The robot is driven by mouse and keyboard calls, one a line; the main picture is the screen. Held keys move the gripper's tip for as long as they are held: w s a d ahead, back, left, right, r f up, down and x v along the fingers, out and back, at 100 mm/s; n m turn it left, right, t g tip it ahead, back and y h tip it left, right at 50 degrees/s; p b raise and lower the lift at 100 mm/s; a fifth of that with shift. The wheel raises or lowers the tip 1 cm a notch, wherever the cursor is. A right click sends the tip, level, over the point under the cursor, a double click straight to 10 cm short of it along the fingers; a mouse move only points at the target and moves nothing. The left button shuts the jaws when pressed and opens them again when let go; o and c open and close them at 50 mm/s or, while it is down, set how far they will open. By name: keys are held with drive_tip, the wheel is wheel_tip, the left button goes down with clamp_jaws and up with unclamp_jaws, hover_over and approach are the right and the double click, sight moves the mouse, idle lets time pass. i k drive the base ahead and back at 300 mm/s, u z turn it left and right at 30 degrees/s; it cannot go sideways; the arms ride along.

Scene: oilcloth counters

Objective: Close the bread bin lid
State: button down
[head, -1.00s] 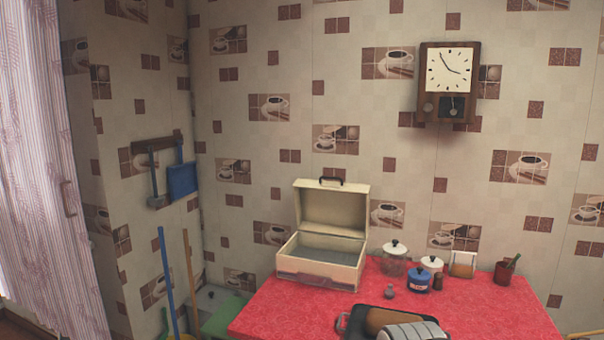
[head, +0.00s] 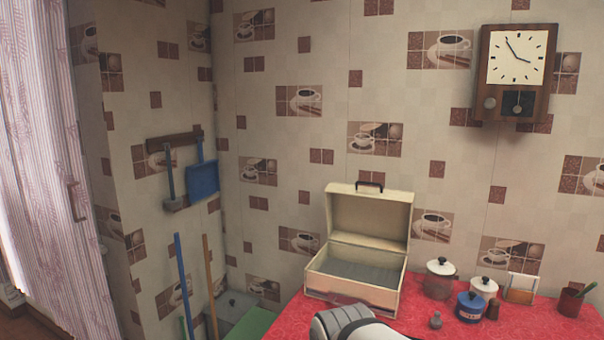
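The cream bread bin (head: 352,290) stands on the red patterned counter (head: 285,325) near its back left edge. Its lid (head: 369,222) is raised upright at the back, with a dark handle (head: 369,186) on its top edge. The inside of the bin shows grey and looks empty. A white and grey part of my arm shows at the bottom edge, in front of the bin and apart from the lid. My gripper's fingers are not in view.
Right of the bin stand a glass jar with a white lid (head: 439,283), a blue pot (head: 469,307), a white-lidded jar (head: 485,290), a small grey shaker (head: 435,321), a napkin holder (head: 520,290) and a brown cup (head: 571,303). Broom handles (head: 183,285) lean at the left.

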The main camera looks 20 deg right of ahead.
sight(380, 218)
drive_tip(key=z, duration=0.3)
drive_tip(key=i, duration=0.9)
drive_tip(key=z, duration=0.7)
